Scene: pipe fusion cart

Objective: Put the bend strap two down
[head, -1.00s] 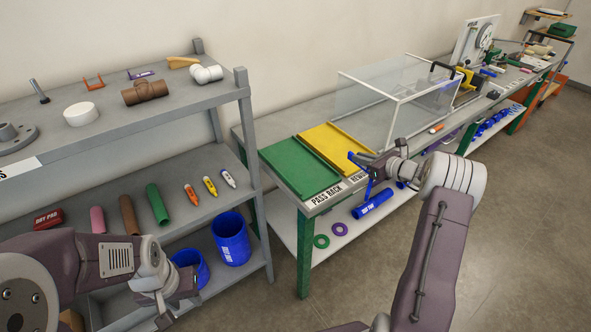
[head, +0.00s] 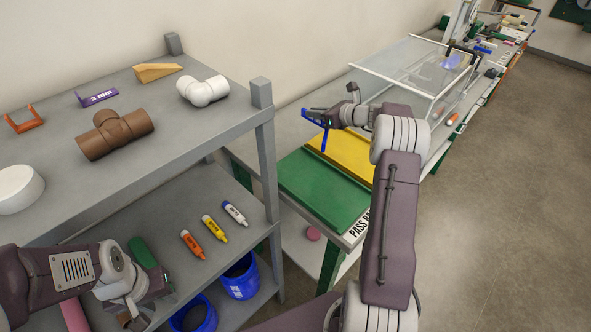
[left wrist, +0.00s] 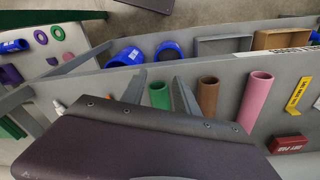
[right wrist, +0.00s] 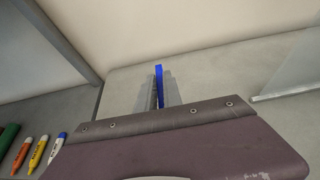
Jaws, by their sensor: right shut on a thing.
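The bend strap two appears to be the blue U-shaped strap (head: 325,138), held up in the air. My right gripper (head: 328,117) is shut on it, above the far side of the bench, behind the green and yellow trays. In the right wrist view the strap (right wrist: 159,80) shows as a narrow blue upright piece between the fingers. An orange strap (head: 24,119) of similar shape stands on the top shelf at the left. My left gripper (head: 138,315) is low by the middle shelf; the left wrist view shows its fingers (left wrist: 161,95) apart, with nothing held.
The green tray (head: 325,190) and yellow tray (head: 345,150) look empty.

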